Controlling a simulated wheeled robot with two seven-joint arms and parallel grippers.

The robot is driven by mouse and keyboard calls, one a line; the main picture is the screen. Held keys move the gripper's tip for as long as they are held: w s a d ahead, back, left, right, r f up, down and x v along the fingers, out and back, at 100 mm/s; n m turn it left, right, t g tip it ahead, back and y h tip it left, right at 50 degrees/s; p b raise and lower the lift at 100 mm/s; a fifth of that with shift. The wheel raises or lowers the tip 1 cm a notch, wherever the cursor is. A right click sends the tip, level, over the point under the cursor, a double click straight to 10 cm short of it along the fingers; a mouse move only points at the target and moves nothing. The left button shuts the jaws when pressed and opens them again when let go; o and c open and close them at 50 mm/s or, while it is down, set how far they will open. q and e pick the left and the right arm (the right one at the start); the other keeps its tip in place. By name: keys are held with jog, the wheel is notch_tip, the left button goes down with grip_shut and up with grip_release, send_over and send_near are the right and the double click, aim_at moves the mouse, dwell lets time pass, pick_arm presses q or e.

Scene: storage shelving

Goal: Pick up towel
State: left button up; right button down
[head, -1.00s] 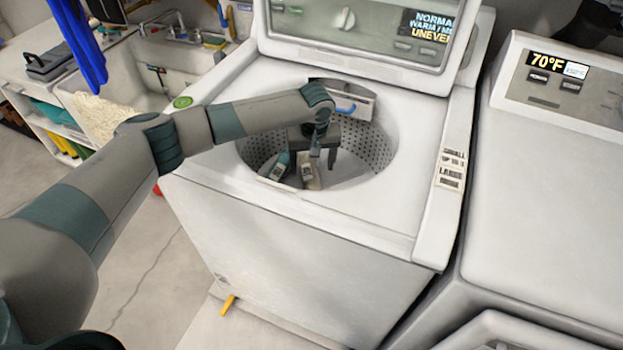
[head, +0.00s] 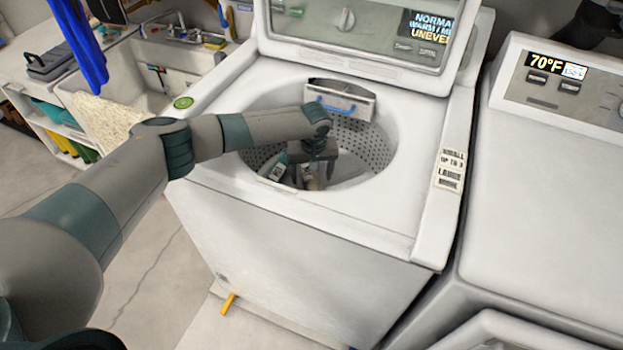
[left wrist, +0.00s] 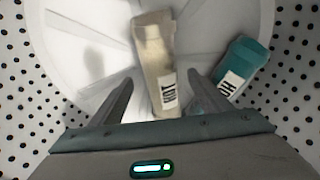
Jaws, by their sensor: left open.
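A cream, folded, towel-like item (left wrist: 155,55) with a white label lies in the washer drum; it also shows in the head view (head: 311,184), mostly hidden by my gripper. A teal item (left wrist: 243,62) with a white label lies to its right in the left wrist view; it also shows in the head view (head: 276,170). My left gripper (left wrist: 158,80) points down into the drum, open. Its two fingers stand on either side of the cream item in the left wrist view; I cannot tell whether they touch it. My right gripper is not in view.
The drum's perforated wall (head: 372,146) and the washer's white top (head: 405,195) surround the gripper. The raised lid (head: 350,30) stands behind. A blue cloth (head: 78,45) and a rough cream cloth-like thing (head: 105,122) hang by the sink at the left.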

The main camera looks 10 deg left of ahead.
pick_arm(q)
jog(key=shift+f, duration=0.25)
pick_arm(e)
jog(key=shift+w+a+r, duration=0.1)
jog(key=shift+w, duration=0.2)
